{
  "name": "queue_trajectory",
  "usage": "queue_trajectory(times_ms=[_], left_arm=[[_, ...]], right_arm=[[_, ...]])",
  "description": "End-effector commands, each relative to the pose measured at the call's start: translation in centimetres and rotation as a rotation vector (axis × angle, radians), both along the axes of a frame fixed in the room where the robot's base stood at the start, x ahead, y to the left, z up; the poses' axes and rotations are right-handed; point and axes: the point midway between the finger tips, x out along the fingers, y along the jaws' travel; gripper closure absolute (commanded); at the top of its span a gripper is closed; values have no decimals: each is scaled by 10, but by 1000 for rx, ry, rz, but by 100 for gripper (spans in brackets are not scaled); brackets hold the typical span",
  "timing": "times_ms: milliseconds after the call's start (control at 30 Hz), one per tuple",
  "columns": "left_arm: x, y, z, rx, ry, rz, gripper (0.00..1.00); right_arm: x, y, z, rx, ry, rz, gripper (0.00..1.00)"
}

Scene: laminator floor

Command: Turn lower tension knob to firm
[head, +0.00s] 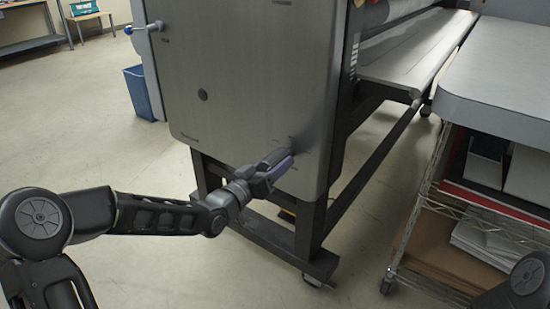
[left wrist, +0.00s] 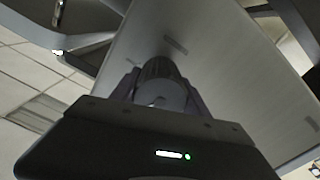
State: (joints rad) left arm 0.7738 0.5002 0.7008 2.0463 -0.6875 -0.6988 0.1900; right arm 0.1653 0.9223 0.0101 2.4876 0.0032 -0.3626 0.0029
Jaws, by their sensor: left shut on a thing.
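The laminator's grey side panel (head: 245,85) faces me in the head view. My left gripper (head: 277,163) is at the lower right part of this panel, with its fingers against the knob area. In the left wrist view, the lower tension knob (left wrist: 161,88) is a dark, ribbed round knob on the panel. The fingers of my left gripper (left wrist: 160,95) stand on both sides of it and are shut on it. In the head view the fingers hide the knob. Small labels on the panel are too small to read. My right gripper is not in view.
A grey worktable (head: 500,75) with a wire shelf (head: 420,230) of papers and boxes stands at the right. A blue bin (head: 140,92) stands behind at the left. The floor (head: 110,150) at the left is clear.

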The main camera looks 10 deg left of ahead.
Motion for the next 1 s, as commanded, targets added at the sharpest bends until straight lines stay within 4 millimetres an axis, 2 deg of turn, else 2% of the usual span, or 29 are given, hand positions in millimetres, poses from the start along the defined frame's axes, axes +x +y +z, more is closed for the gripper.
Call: queue_trajectory(times_ms=[33, 100, 500, 733, 1000], left_arm=[[0, 0, 4, -42, 19, -1, 87], [0, 0, 4, -104, 43, -1, 87], [0, 1, 1, -412, 165, 1, 87], [0, 1, 0, -505, 201, 1, 87], [0, 1, -1, -534, 213, 1, 87]], right_arm=[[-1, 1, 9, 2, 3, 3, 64], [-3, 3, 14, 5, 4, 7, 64], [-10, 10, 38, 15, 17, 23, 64], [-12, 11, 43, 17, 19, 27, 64], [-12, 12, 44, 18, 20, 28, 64]])
